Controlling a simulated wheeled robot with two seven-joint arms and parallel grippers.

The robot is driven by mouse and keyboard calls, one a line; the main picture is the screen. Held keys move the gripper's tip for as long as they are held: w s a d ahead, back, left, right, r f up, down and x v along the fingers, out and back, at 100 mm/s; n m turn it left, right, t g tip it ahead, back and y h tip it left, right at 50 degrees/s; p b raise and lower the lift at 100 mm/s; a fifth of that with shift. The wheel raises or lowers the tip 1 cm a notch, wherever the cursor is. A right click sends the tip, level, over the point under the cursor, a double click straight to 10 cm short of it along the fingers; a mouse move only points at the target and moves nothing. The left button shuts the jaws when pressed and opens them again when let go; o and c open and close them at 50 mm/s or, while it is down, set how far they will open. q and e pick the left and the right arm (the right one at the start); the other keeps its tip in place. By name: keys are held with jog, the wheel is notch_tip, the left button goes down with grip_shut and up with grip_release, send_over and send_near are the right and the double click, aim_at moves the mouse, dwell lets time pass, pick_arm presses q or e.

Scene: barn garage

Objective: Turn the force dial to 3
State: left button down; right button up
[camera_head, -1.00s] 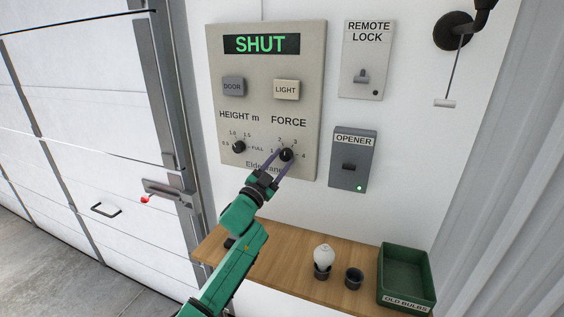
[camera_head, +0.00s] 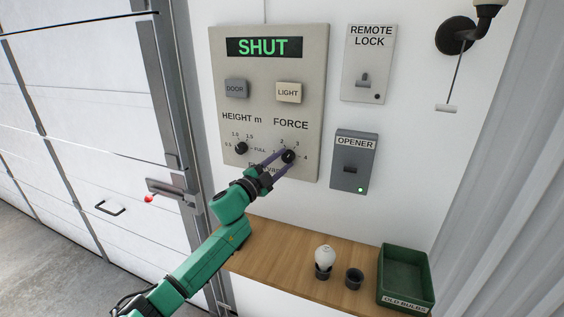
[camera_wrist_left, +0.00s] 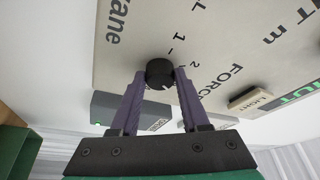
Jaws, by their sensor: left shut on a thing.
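The force dial (camera_head: 288,157) is a round black knob low on the right of the beige control panel (camera_head: 217,70). Printed numbers up to 4 ring it. My left gripper (camera_head: 282,160) is shut on the dial, one purple finger on each side. In the left wrist view, the dial (camera_wrist_left: 159,72) sits between the fingertips of the left gripper (camera_wrist_left: 160,78). A white mark on its face points to the lower right. The 1 and 2 show there, while the right finger covers part of the scale. My right gripper is not in view.
The height dial (camera_head: 241,148) is close on the left. The opener box (camera_head: 353,178) and remote lock box (camera_head: 366,68) hang to the right. Below, a wooden shelf (camera_head: 275,262) holds a bulb (camera_head: 325,256), cups and a green bin (camera_head: 405,277).

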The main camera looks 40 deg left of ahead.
pick_arm(q)
jog(key=shift+f, duration=0.1)
jog(key=shift+c, duration=2)
grip_release()
jog(key=shift+s, duration=0.1)
jog(key=s+f+b, duration=0.2)
jog(key=s+b, duration=0.1)
jog(key=s, duration=1.1)
jog(key=shift+f+b, duration=0.3)
jog(key=shift+b, duration=0.05)
jog(key=shift+s, duration=0.1)
